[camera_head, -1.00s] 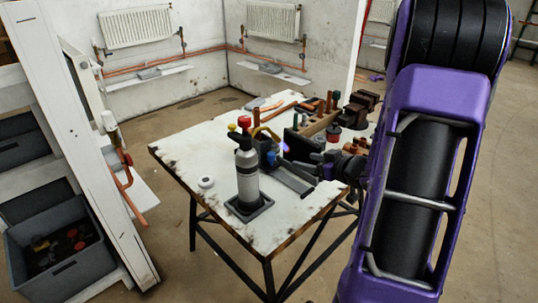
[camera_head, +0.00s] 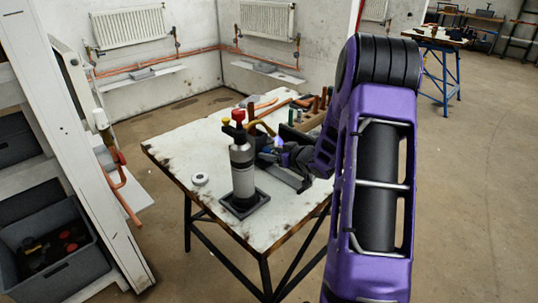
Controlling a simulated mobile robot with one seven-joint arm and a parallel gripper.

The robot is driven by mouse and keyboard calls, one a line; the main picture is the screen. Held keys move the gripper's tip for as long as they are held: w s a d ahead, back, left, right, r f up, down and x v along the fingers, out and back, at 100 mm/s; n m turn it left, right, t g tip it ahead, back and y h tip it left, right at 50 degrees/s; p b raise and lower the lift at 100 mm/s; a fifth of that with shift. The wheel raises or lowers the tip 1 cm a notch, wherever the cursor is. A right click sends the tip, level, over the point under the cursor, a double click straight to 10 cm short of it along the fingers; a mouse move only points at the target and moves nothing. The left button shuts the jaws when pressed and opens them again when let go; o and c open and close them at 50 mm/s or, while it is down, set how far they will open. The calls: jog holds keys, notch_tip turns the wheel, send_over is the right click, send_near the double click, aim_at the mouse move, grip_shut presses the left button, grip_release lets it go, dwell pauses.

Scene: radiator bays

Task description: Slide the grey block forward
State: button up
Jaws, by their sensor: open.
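A long, low dark grey block (camera_head: 292,181) lies on the white worktable (camera_head: 215,205), to the right of a grey bottle. I take it as the grey block; its far part is hidden by my gripper and the bottle. My gripper (camera_head: 279,157) is over the table just beyond and above the block's visible end. It is small and partly merged with dark objects behind, but its jaws read as open. I see nothing held in it. Whether it touches the block I cannot tell.
A grey bottle with a red top (camera_head: 243,168) stands in a dark square tray (camera_head: 246,204) close left of the block. A white roll (camera_head: 200,179) lies further left. A wooden tool rack (camera_head: 308,122) is behind. The table's front left is bare.

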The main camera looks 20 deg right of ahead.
jog(key=shift+x, duration=1.15)
grip_shut()
dwell(0.6)
